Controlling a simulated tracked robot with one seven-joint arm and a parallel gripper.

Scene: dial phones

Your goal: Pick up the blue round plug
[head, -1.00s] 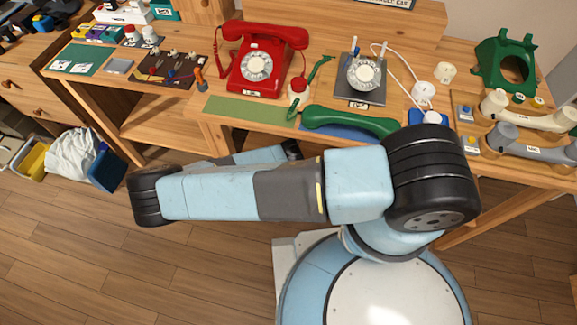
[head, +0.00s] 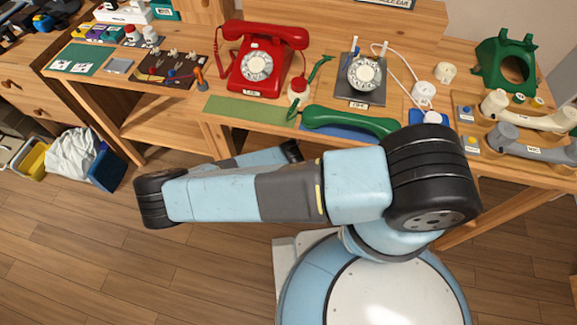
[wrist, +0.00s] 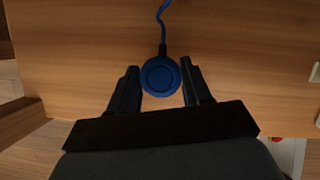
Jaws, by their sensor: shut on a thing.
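The blue round plug (wrist: 160,77) is a flat blue disc seen face on in the wrist view, with a thin blue cord (wrist: 162,22) running up from it. My gripper (wrist: 159,68) has one dark finger on each side of the plug and is shut on it. Behind the plug is a plain wooden surface (wrist: 230,45). In the head view my gripper's dark end (head: 291,150) shows just in front of the bench's front edge, and the plug cannot be made out there.
The wooden bench (head: 220,122) holds a red dial phone (head: 262,62), a green handset (head: 350,122), a grey dial unit (head: 362,85) and a green phone shell (head: 506,62). Bins and a white bag (head: 72,155) stand on the floor at left. The front floor is clear.

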